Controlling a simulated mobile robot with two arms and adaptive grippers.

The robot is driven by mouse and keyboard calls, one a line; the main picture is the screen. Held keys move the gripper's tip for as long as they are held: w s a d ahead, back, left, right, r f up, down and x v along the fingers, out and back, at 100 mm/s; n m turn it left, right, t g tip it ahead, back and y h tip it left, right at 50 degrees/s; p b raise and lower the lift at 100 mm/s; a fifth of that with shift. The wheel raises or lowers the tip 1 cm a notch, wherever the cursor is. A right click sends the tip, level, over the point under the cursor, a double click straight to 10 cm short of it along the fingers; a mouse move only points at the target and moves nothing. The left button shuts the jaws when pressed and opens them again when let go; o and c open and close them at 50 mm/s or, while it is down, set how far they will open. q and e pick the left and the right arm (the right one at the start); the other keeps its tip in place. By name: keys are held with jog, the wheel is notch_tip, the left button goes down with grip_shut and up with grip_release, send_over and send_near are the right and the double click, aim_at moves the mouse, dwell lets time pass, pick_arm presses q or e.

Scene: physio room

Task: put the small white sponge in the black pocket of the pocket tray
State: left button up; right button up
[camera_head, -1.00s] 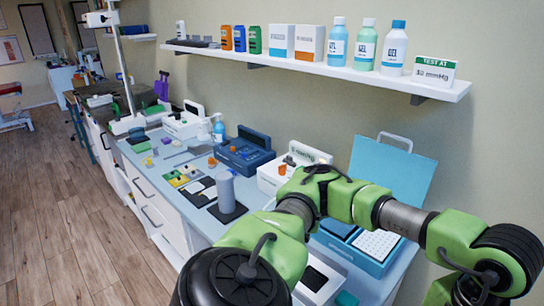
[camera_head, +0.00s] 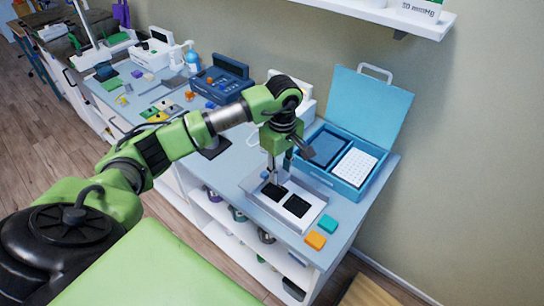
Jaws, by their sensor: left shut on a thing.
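My left gripper (camera_head: 272,176) points down over the back left part of a pale tray (camera_head: 317,216) with black pockets (camera_head: 297,206). It is shut on a small pale thing, which I take for the white sponge; the fingers mostly hide it. I cannot tell whether the sponge touches the tray. One black pocket lies just below and right of the fingertips, and another is nearer the tray's front right. My right gripper is not in view.
A teal block (camera_head: 327,223) and an orange block (camera_head: 315,240) lie right of the tray. An open blue case (camera_head: 345,185) stands behind it, lid up. Blue-grey boxes and small items crowd the counter further left. A green padded surface (camera_head: 150,275) fills the near foreground.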

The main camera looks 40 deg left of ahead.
aim_at(275, 192)
pick_arm(q)
jog(key=shift+a+f+n, duration=0.25)
jog(key=shift+a+n, duration=0.35)
jog(key=shift+a, duration=0.1)
jog(key=shift+a+f+n, duration=0.25)
jog(key=shift+f+n, duration=0.05)
jog(key=shift+f, duration=0.1)
jog(key=shift+w+f+b, duration=0.1)
jog(key=shift+f+b, duration=0.7)
jog(key=shift+f, duration=0.75)
notch_tip(275, 192, down, 2)
jog(key=shift+f+b, duration=0.25)
jog(key=shift+b, duration=0.65)
jog(key=shift+f+b, duration=0.35)
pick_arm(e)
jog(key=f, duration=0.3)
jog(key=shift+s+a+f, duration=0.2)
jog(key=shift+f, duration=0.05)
pick_arm(q)
jog(key=shift+b, duration=0.4)
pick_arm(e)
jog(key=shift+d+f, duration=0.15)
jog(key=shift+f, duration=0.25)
pick_arm(q)
jog(key=shift+f, duration=0.15)
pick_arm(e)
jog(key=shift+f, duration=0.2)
